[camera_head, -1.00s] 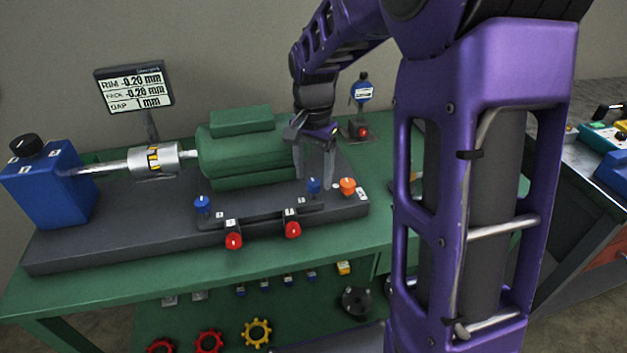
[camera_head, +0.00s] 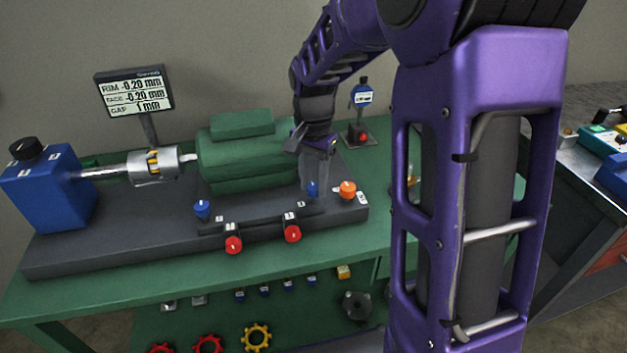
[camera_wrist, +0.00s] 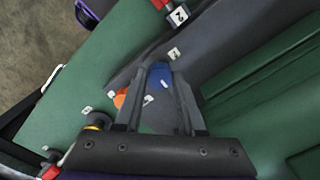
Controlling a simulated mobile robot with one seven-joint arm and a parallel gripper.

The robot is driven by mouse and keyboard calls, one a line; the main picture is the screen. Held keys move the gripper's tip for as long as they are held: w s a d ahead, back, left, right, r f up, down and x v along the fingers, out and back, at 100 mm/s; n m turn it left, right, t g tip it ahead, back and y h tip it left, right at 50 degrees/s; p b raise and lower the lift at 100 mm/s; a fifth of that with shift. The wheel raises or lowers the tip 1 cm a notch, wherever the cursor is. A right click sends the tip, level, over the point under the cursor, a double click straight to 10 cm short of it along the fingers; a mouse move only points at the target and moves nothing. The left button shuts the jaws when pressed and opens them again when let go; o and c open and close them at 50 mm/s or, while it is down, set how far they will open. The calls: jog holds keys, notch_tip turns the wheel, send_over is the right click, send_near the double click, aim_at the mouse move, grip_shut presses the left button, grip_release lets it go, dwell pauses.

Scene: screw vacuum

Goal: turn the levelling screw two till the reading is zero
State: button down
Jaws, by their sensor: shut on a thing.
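My gripper (camera_head: 315,183) points down and is shut on the right blue screw knob (camera_head: 313,189). In the wrist view this blue knob (camera_wrist: 160,75) sits between the fingertips (camera_wrist: 158,82). Its number cannot be read here. The other blue screw knob (camera_head: 202,208) stands free at the left front of the green motor (camera_head: 245,160). The display (camera_head: 136,92) reads rim -0.20 mm, face -0.20 mm and gap 1 mm.
An orange knob (camera_head: 347,189) stands close to the right of my gripper. Two red knobs (camera_head: 233,245) (camera_head: 293,233) stick out at the front. A coupling (camera_head: 154,165) joins the motor to the blue unit (camera_head: 48,185).

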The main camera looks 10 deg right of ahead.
jog(key=n+p, duration=0.1)
jog(key=n, duration=0.2)
jog(key=shift+r+p, duration=0.15)
jog(key=shift+p, duration=0.2)
jog(key=n+p, duration=0.2)
jog(key=n, duration=0.2)
jog(key=shift+n, duration=0.3)
jog(key=n+p, duration=0.1)
jog(key=n, duration=0.3)
jog(key=shift+p, duration=0.4)
jog(key=shift+n+p, duration=0.75)
jog(key=shift+n, duration=1.35)
jog(key=c, duration=0.5)
grip_release()
